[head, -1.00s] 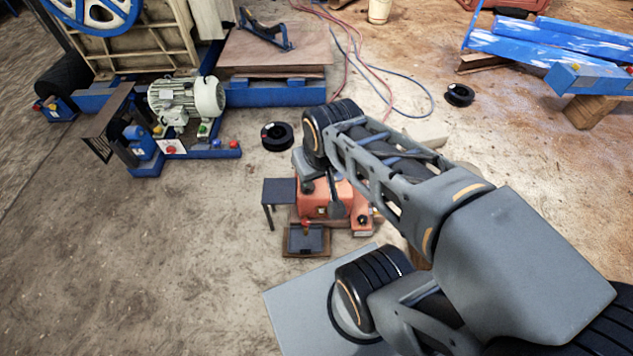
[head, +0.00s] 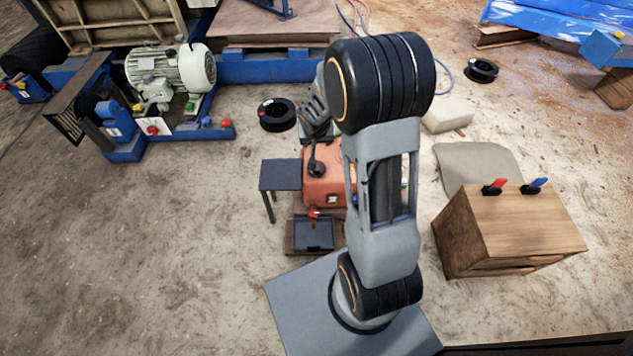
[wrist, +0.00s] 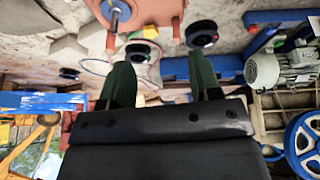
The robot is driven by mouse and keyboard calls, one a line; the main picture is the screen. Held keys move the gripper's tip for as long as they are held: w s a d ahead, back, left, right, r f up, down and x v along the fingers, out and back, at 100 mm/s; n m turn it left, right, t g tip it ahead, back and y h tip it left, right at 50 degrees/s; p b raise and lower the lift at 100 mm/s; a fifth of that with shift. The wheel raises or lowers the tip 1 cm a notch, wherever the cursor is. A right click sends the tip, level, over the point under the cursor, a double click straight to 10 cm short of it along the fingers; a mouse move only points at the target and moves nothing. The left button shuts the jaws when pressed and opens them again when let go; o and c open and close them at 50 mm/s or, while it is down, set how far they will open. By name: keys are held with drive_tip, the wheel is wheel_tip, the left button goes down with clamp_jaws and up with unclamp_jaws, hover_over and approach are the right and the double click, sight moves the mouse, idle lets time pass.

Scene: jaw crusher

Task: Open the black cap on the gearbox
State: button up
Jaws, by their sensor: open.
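The orange gearbox (head: 322,190) stands on the floor near the middle of the head view, its right side hidden by my arm. A round black piece, likely the black cap (head: 316,168), shows on its upper left part. In the wrist view, part of an orange body (wrist: 152,10) with a shaft end shows at the top edge; I cannot make out the cap there. My gripper (wrist: 160,65) is open, with two dark green fingers apart and nothing between them. In the head view its fingers are mostly hidden behind my arm.
A small dark table (head: 281,175) stands left of the gearbox, and a black tray (head: 314,234) lies in front. A wooden box (head: 510,232) with red and blue clamps is at right. A pale motor (head: 172,75) and black spool (head: 277,114) are further back. Left floor is clear.

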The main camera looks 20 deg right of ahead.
drive_tip(key=shift+m, duration=0.3)
drive_tip(key=b+x, duration=0.2)
drive_tip(key=x, duration=0.6)
drive_tip(key=s+b+x, duration=0.1)
drive_tip(key=b+x, duration=0.2)
drive_tip(key=x, duration=0.6)
drive_tip(key=s+a+f+b+x, duration=0.1)
drive_tip(key=b+x, duration=0.2)
drive_tip(key=x, duration=0.5)
drive_tip(key=shift+f, duration=0.15)
clamp_jaws()
